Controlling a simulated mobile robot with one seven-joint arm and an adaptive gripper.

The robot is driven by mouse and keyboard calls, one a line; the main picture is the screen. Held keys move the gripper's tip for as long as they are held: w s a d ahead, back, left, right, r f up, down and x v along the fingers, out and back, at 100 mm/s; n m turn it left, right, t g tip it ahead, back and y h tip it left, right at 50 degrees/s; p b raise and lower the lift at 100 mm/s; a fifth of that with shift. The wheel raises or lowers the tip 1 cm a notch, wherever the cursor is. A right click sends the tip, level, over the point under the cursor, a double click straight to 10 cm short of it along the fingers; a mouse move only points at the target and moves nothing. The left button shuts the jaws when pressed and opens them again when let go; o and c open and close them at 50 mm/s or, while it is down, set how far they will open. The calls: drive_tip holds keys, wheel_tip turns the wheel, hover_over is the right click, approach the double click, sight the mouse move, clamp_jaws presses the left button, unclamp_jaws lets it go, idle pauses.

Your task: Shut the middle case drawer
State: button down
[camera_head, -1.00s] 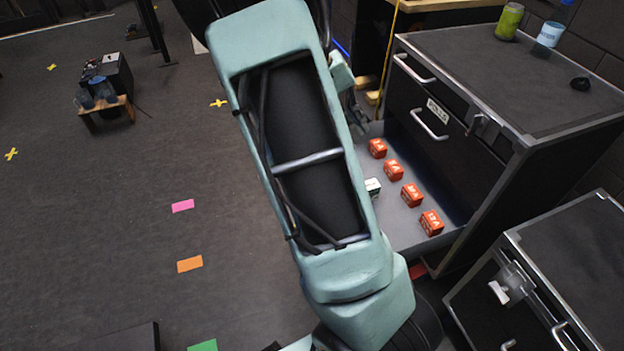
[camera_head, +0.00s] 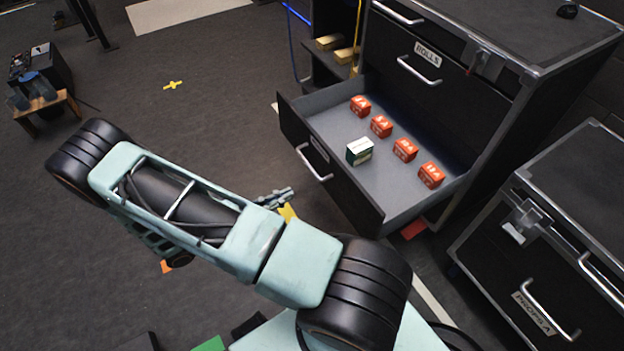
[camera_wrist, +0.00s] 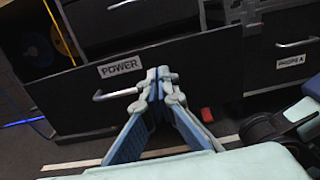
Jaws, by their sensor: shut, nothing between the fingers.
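The open drawer (camera_head: 365,197) of the black case (camera_head: 440,95) sticks out to the left in the head view. Its black front carries a metal handle (camera_head: 314,165). The wrist view shows this front with a "POWER" label (camera_wrist: 120,67) and the handle (camera_wrist: 115,94). My gripper (camera_head: 288,193) is outside the drawer, in front of its front panel and near the handle's lower end. In the wrist view my gripper (camera_wrist: 159,76) is shut and empty, fingertips before the front, right of the handle. I cannot tell whether it touches.
The drawer holds several orange boxes (camera_head: 381,126) and a white-green box (camera_head: 360,151). Above it is a shut "ROLLS" drawer (camera_head: 428,75). A second case (camera_head: 560,200) stands at the right. Open floor (camera_head: 215,110) lies left; a low wooden stand (camera_head: 45,110) is farther left.

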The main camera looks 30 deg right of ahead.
sight(340, 169)
drive_tip(key=d, duration=0.4)
drive_tip(key=d+b, duration=0.1)
drive_tip(key=d, duration=0.4)
drive_tip(key=s+d, duration=0.1)
drive_tip(key=d, duration=0.3)
drive_tip(key=shift+d+b, duration=0.35)
drive_tip(key=shift+b, duration=0.05)
